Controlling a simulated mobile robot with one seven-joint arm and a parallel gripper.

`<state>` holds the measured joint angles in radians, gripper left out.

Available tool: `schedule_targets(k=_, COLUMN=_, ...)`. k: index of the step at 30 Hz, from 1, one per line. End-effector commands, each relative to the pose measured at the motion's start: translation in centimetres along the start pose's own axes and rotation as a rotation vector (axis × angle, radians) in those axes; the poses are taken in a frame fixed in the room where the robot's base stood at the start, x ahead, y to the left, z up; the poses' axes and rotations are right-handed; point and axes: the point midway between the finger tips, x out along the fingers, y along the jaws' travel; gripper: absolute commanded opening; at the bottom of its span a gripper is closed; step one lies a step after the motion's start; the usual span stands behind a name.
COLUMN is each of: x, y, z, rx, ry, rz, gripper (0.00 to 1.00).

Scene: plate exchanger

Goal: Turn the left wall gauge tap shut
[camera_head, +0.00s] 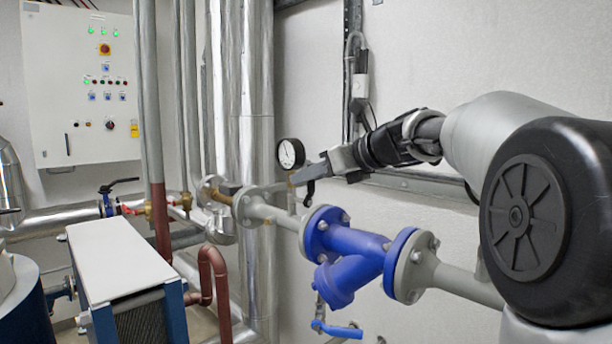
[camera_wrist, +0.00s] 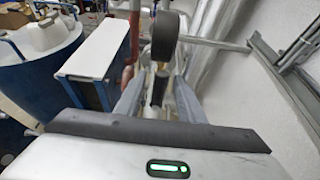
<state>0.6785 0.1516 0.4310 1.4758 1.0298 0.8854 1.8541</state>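The wall gauge (camera_head: 291,154) has a white dial and black rim and stands on a thin stem above the grey pipe. In the wrist view its dark round body (camera_wrist: 165,36) is ahead of my gripper. Below it is a brass fitting with a black tap lever (camera_wrist: 157,91), which also shows hanging down in the head view (camera_head: 310,190). My gripper (camera_head: 299,178) reaches in from the right, just under the dial. In the wrist view my gripper (camera_wrist: 160,82) has its fingers apart, one on each side of the lever, with apparent gaps. Exact contact is unclear.
A blue flanged strainer (camera_head: 345,255) with a blue-handled valve (camera_head: 337,329) sits below my arm. A white-topped exchanger (camera_head: 115,255) stands left, under a control cabinet (camera_head: 82,85). Vertical metal pipes (camera_head: 240,120) rise behind the gauge. The wall is close behind my arm.

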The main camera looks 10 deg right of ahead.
Motion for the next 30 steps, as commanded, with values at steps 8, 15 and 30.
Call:
schedule_targets(k=8, x=0.3, y=0.0, z=0.0, rx=0.0, ry=0.0, rz=-0.001, gripper=0.35)
schedule_targets(k=15, x=0.3, y=0.0, z=0.0, rx=0.0, ry=0.0, rz=-0.001, gripper=0.03)
schedule_targets(k=30, x=0.8, y=1.1, z=0.1, rx=-0.047, ry=0.0, rz=-0.018, gripper=0.0)
